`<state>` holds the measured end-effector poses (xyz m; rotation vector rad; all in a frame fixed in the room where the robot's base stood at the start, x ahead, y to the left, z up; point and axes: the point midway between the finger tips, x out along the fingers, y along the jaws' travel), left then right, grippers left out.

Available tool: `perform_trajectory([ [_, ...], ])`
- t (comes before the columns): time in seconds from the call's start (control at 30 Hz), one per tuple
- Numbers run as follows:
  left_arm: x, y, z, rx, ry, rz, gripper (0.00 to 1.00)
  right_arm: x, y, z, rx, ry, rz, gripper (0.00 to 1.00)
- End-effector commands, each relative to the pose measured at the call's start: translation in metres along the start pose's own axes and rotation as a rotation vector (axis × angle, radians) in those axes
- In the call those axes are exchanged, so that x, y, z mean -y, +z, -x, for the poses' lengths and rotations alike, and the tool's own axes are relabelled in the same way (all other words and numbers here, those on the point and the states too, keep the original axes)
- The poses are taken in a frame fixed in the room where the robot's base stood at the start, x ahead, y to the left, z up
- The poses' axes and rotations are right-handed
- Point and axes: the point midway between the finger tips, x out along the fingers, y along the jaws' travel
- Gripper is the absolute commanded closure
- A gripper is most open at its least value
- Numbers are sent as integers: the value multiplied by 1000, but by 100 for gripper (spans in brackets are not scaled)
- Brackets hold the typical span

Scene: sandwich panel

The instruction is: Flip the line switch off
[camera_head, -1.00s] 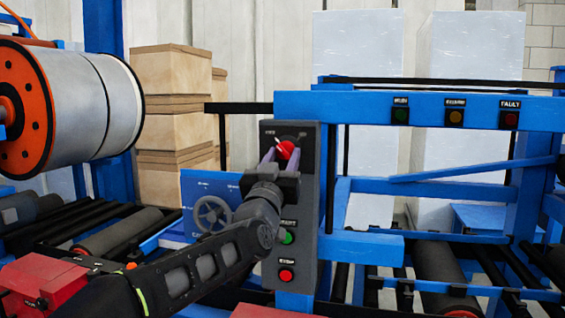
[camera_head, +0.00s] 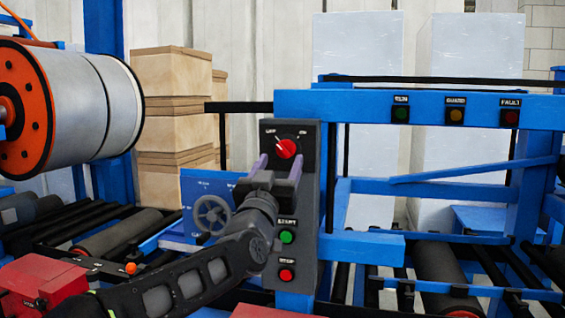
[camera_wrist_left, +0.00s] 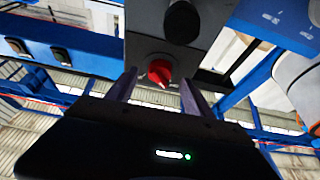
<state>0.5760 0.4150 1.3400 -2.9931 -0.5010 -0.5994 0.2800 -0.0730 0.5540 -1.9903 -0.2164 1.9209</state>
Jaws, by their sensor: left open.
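The line switch is a red rotary knob (camera_head: 287,149) near the top of a dark control panel (camera_head: 304,220). Its pale pointer line tilts to the upper left, towards a small label too blurred to read surely; the label on the right looks like ON. My left gripper (camera_head: 279,168) is open just below and in front of the knob, fingers pointing up at it, apart from it. In the left wrist view the red knob (camera_wrist_left: 160,72) shows beyond the gap between the open fingers (camera_wrist_left: 158,88). My right gripper is out of view.
Below on the panel are a green START button (camera_head: 287,237) and a red stop button (camera_head: 286,275). A blue frame (camera_head: 420,107) with indicator lamps extends right. A handwheel (camera_head: 211,214) is left of the panel, and a large roll (camera_head: 95,100) is at the far left.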

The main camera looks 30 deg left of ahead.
Motion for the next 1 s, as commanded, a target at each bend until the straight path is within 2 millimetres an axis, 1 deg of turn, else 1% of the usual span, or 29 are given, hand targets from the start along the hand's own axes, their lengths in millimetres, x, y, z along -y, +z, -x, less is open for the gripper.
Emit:
perform_trajectory([
  [0.03, 1, 2, 11, -2, -1, 0, 40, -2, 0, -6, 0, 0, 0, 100],
  [0.1, 1, 2, 23, -2, -1, -1, 40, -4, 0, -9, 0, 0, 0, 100],
  [0.2, 1, 1, 35, -2, -1, 0, 40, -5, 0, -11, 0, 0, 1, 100],
  [0.3, 0, 1, 42, -1, -1, 0, 40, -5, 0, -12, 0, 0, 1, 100],
  [1.0, 0, 0, 44, 0, -1, -1, 40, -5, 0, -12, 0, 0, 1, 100],
])
